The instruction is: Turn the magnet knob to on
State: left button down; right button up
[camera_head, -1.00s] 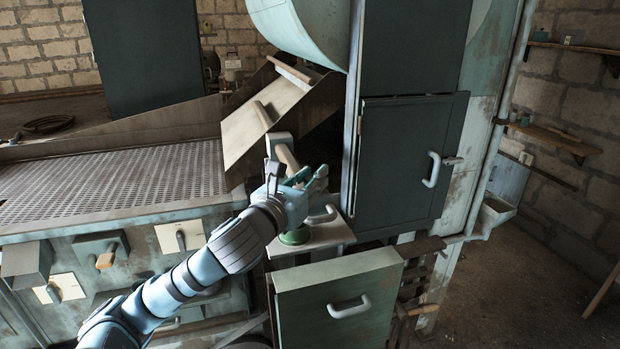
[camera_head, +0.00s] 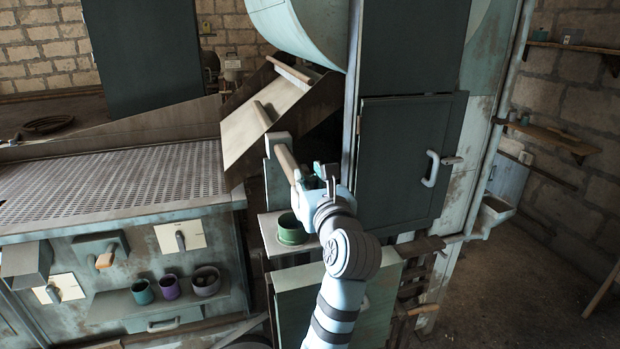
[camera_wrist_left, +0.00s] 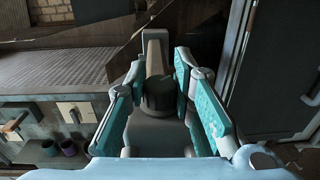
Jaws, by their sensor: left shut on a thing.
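My left gripper (camera_head: 318,184) is beside the upright grey block and pale wooden handle (camera_head: 287,160), next to the dark cabinet. In the left wrist view its teal-padded fingers (camera_wrist_left: 158,98) are on either side of a dark round end with the wooden handle beyond it. It is shut on this handle, though the contact is partly hidden. A grey knob on a pale plate (camera_head: 180,238) is on the panel at left, and a second knob plate (camera_head: 58,290) is lower left. No readable label shows which is the magnet knob. My right gripper is out of view.
A green cup (camera_head: 291,234) stands on a small shelf below my gripper. Several cups (camera_head: 170,287) stand on a ledge at lower left. The dark cabinet door (camera_head: 405,165) has a white handle. Open floor lies at right.

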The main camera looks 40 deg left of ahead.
pick_arm(q)
jog(key=n+g+y, duration=0.1)
jog(key=n+g, duration=0.1)
jog(key=g, duration=0.2)
jog(key=n+g+y, duration=0.2)
jog(key=n+g, duration=0.1)
jog(key=g, duration=0.1)
jog(key=shift+w, duration=0.1)
jog(key=shift+n+g, duration=2.2)
jog(key=shift+g, duration=0.8)
jog(key=shift+f, duration=0.1)
jog(key=c, duration=1.7)
grip_release()
jog(key=o, duration=0.3)
jog(key=shift+o, duration=0.3)
jog(key=shift+a, duration=0.2)
jog(key=w+d, duration=0.1)
jog(key=d, duration=0.6)
jog(key=shift+d, duration=0.3)
